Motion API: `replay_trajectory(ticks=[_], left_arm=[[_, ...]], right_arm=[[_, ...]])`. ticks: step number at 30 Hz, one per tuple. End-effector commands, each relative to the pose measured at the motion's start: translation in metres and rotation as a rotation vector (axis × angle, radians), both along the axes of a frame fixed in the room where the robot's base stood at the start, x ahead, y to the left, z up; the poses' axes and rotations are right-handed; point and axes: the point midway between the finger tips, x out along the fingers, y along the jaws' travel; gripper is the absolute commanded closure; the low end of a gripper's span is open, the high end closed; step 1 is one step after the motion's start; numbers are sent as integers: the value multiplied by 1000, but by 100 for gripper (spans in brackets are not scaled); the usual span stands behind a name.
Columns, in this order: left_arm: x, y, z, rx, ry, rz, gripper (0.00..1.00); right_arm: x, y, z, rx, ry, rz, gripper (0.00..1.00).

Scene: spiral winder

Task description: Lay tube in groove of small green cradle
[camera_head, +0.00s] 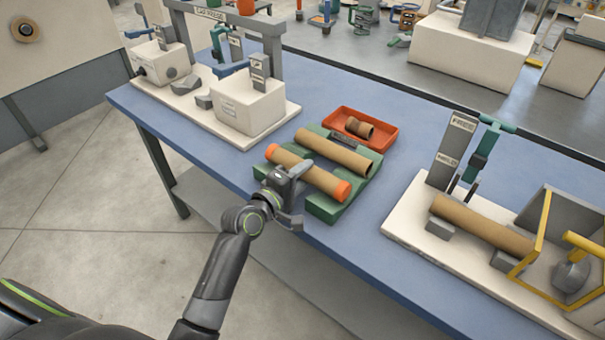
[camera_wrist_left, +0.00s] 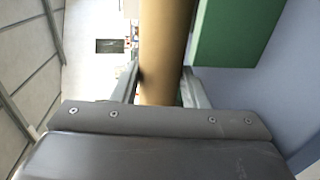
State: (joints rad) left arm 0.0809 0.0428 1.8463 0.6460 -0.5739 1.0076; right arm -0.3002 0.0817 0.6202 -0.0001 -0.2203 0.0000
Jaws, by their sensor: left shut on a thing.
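My left gripper (camera_head: 289,184) is shut on a brown cardboard tube with orange end caps (camera_head: 323,180). In the left wrist view the tube (camera_wrist_left: 165,45) runs between the two fingers (camera_wrist_left: 160,88). The small green cradle (camera_head: 322,209) is on the blue table beneath and around the tube. A second brown tube (camera_head: 332,152), without visible caps, lies on the cradle behind the held one. The cradle's green side (camera_wrist_left: 232,30) shows right of the tube in the left wrist view. Whether the held tube touches the groove cannot be told. My right gripper is not in view.
A red-orange tray (camera_head: 388,138) with a short brown tube piece (camera_head: 358,127) stands behind the cradle. A white-based press (camera_head: 250,137) is at the left. A fixture (camera_head: 400,231) with another tube (camera_head: 482,222) and a yellow frame is at the right.

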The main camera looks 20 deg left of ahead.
Motion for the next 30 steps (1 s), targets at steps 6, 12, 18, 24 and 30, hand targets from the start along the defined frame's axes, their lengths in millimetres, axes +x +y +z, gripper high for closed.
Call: replay_trajectory(ticks=[6, 12, 18, 24, 30], left_arm=[[0, 0, 1, 0, 0, 0, 56], [0, 0, 0, 0, 0, 0, 35], [0, 0, 0, 0, 0, 0, 35], [-12, 5, 1, 1, 1, 2, 35], [-49, 18, 6, 3, 2, 2, 35]], right_arm=[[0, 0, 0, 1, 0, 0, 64], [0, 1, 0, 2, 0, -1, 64], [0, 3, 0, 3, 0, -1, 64], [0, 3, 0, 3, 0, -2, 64], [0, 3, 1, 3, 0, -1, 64]])
